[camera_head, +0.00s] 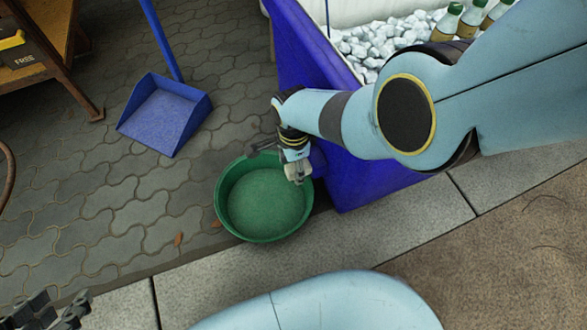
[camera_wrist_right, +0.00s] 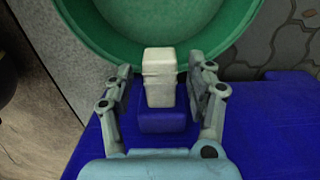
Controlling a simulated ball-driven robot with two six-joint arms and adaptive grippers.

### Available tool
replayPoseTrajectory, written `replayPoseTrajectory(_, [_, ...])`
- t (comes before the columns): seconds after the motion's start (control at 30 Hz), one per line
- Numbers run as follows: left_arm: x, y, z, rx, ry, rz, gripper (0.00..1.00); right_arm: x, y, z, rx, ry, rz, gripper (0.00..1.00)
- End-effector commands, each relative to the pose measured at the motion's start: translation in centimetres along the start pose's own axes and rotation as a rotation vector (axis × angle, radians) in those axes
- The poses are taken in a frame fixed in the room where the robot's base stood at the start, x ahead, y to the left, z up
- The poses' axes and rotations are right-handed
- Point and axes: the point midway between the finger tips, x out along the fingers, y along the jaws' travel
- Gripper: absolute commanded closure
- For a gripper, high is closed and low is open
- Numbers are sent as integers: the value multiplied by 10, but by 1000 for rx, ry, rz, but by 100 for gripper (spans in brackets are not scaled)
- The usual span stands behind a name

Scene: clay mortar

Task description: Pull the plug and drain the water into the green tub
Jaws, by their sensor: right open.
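The white plug (camera_wrist_right: 160,78) sits in the blue drain spout (camera_wrist_right: 165,122) of the blue cooler (camera_head: 362,192). My right gripper (camera_wrist_right: 165,72) is open, with one finger on each side of the plug and a gap to both. In the head view my right gripper (camera_head: 279,156) is above the tub's right rim, beside the cooler's wall. The green tub (camera_head: 263,239) stands on the ground below the plug, and no water shows in it. My left gripper (camera_head: 57,312) is at the bottom left corner, partly cut off, fingers apart and empty.
The cooler holds ice (camera_head: 385,42) and several bottles (camera_head: 447,22). A blue dustpan (camera_head: 165,113) lies on the paving left of the tub. A wooden rack (camera_head: 57,46) stands at the top left. The paving left of the tub is mostly clear.

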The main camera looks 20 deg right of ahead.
Motion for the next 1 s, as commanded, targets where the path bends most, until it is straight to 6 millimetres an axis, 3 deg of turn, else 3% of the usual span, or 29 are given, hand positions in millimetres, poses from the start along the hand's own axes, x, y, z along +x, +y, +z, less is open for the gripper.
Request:
replayPoseTrajectory(0.53, [5, 1, 5, 3, 77, -2, 60, 8, 0, 0, 0, 0, -1, 46])
replayPoseTrajectory(0.93, [5, 1, 6, 3, 76, -2, 60, 9, 0, 0, 0, 0, -1, 98])
replayPoseTrajectory(1.0, [5, 1, 6, 3, 75, -2, 60, 9, 0, 0, 0, 0, -1, 100])
